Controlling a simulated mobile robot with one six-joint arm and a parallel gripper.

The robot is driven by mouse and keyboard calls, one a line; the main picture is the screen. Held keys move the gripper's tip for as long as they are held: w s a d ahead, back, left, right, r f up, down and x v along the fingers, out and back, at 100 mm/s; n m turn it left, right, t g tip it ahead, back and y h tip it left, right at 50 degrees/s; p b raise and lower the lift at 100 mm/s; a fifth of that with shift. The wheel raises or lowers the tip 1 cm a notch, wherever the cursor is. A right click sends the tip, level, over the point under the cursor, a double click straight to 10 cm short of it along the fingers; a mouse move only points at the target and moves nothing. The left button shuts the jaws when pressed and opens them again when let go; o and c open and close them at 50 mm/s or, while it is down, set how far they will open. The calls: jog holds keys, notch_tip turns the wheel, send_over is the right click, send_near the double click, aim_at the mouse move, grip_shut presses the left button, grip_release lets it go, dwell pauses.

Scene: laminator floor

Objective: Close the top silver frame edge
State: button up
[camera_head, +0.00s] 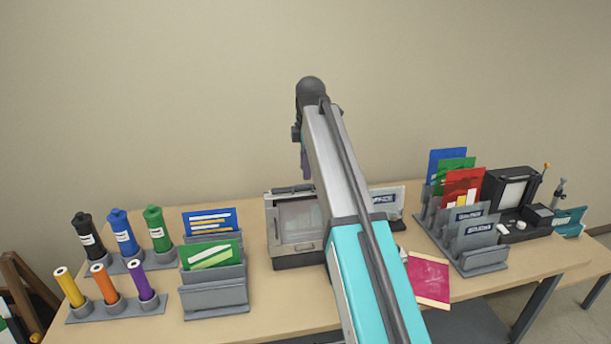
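A silver frame (271,222) with a pale panel stands on a dark base at the middle of the table. Its left part and lower edge show, while my arm covers its right side. A dark bar lies along its top edge (292,189); I cannot tell whether that edge is open or shut. My arm rises from the bottom of the picture past the frame to a dark joint above it. My gripper is not visible; the arm's far end is hidden behind its nearer links.
Left on the table (262,309) are racks of capped and open tubes (123,232) and a grey card holder (214,296). At right are a holder with several cards (480,255), a black device (511,190) and a flat magenta sheet (429,279). A wall stands behind.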

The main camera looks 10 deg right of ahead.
jog(key=p, duration=0.2)
send_over(305, 193)
jog(key=shift+s+x, duration=0.2)
jog(key=shift+x, duration=0.6)
jog(key=shift+s+x, duration=0.15)
jog(key=shift+x, duration=0.6)
jog(key=shift+s+x, duration=0.2)
jog(key=shift+x, duration=0.6)
jog(key=shift+f, duration=0.1)
grip_shut()
